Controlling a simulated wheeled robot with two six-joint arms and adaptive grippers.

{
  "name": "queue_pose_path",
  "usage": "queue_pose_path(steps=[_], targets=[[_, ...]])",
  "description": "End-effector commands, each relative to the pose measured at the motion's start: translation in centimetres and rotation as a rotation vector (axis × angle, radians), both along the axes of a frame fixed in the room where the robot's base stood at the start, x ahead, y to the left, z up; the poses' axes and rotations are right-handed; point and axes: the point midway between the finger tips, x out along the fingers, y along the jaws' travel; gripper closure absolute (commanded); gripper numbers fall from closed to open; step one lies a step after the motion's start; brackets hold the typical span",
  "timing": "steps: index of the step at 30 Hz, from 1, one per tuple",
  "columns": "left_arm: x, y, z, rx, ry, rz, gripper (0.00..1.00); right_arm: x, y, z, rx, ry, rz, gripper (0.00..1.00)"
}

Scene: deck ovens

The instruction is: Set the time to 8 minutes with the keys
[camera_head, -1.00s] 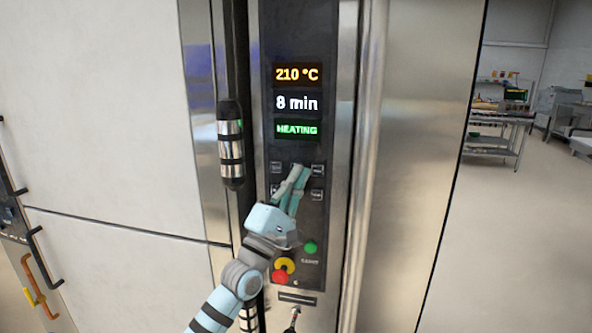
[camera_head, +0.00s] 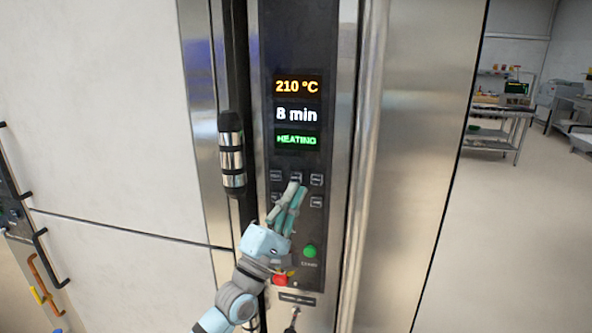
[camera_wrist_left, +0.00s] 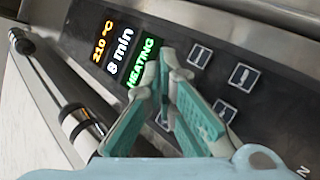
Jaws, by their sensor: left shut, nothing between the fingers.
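The oven's control panel (camera_head: 338,60) has a display that reads 210 °C, 8 min and HEATING. The time readout (camera_head: 297,114) shows 8 min in white; it also shows in the left wrist view (camera_wrist_left: 121,51). Small dark keys sit below the display, among them the upper right key (camera_head: 317,180) and the lower right key (camera_head: 316,202). My left gripper (camera_head: 297,186) is shut and empty, its fingertips in front of the key area. It hides some of the keys. Whether the tips touch the panel I cannot tell. My right gripper is not in view.
A green button (camera_head: 309,251) and a red button (camera_head: 280,281) lie below the keys. A vertical door handle (camera_head: 232,155) stands just left of the panel. A metal table (camera_head: 497,115) is far off at the right, with open floor before it.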

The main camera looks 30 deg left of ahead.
Motion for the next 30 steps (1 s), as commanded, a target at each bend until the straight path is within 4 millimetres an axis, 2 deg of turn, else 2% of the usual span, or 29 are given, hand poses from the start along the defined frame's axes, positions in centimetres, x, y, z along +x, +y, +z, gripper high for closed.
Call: queue_pose_path(steps=[1, 7, 24, 26, 28, 29, 30], targets=[[-0.4, -0.2, 0.5, 0.000, 0.002, -0.001, 1.00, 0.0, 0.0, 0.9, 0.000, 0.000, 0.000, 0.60], [-2.1, -0.7, 0.4, 0.000, 0.001, 0.000, 1.00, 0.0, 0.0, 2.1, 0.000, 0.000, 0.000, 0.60], [-2.4, -0.9, -0.1, 0.005, 0.004, 0.001, 1.00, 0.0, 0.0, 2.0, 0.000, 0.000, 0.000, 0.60], [-2.2, -1.5, -0.8, 0.039, 0.035, 0.009, 1.00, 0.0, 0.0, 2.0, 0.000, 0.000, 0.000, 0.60], [-2.0, -3.2, -3.2, 0.140, 0.124, 0.031, 1.00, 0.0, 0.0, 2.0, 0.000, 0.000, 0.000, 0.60], [-1.9, -4.2, -4.8, 0.211, 0.181, 0.044, 1.00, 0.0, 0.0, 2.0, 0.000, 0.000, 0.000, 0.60], [-2.0, -5.8, -7.6, 0.333, 0.272, 0.062, 1.00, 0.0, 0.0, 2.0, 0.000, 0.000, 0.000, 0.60]])
